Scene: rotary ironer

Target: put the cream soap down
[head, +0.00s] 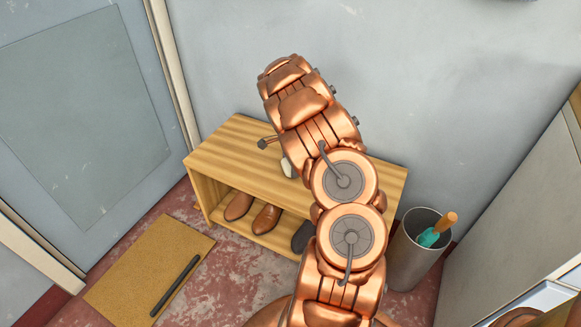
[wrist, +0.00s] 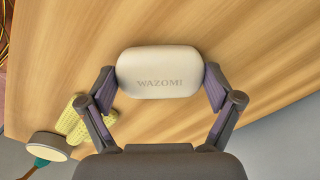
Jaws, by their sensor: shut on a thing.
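The cream soap (wrist: 157,86), a pale rounded block marked WAZOMI, sits between the two fingers of my gripper (wrist: 158,73) in the wrist view. The fingers press on its left and right ends, so my gripper is shut on it. It is over the wooden top of the bench (wrist: 255,60). I cannot tell whether it touches the wood. In the head view a pale piece (head: 287,167), likely the soap, shows beside my arm above the bench top (head: 235,150); my arm hides most of the gripper.
A yellow textured item (wrist: 72,121) and a round pale-headed item (wrist: 48,146) lie left of my gripper in the wrist view. Shoes (head: 265,218) stand on the lower shelf. A grey bin (head: 408,258) is right of the bench. The bench top's left part is clear.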

